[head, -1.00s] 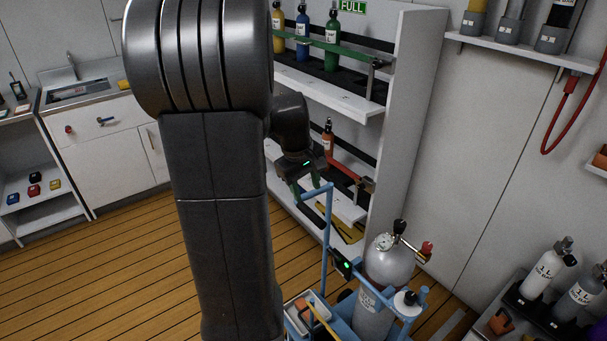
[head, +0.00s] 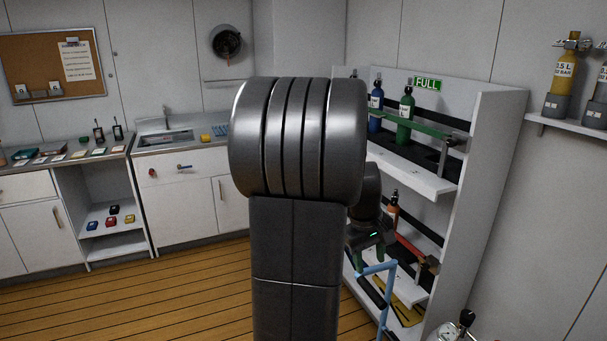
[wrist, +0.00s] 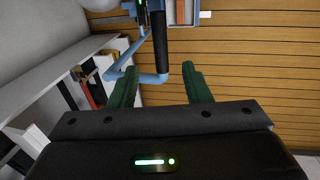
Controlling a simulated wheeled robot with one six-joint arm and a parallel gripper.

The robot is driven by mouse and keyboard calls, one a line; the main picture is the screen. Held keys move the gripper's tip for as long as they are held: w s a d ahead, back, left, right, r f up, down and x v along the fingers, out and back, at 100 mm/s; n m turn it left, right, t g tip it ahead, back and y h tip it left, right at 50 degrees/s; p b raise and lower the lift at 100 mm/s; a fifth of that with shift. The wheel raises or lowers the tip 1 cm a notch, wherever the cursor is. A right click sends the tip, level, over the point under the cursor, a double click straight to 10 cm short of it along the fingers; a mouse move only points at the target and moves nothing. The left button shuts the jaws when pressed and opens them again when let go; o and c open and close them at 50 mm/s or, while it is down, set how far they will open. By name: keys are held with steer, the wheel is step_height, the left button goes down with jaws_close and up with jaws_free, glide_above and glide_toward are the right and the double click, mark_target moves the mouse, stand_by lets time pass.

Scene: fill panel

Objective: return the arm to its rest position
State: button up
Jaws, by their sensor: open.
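My gripper (wrist: 160,88) shows in the wrist view with its two green fingers spread apart and nothing between them. Past the fingertips is the blue frame of a cart with a black handle grip (wrist: 160,42), apart from the fingers as far as I can tell. In the head view my gripper (head: 372,258) is small and partly hidden, in front of the lower part of the FULL rack and close above the blue cart handle (head: 378,268). My large dark arm links fill the middle of the head view and hide part of the rack.
The white FULL rack (head: 487,150) holds blue (head: 376,112) and green (head: 405,112) cylinders above and an orange cylinder (head: 393,207) below. A counter with a sink (head: 166,137) stands at the back left. The wooden floor (head: 150,300) at left is clear.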

mark_target(373, 291)
steer(key=f, duration=0.3)
steer(key=d+f, duration=0.1)
steer(key=f, duration=0.3)
steer(key=d+f, duration=0.1)
steer(key=f, duration=0.2)
steer(key=shift+w+f, duration=0.3)
steer(key=shift+d, duration=0.1)
steer(key=shift+w, duration=0.1)
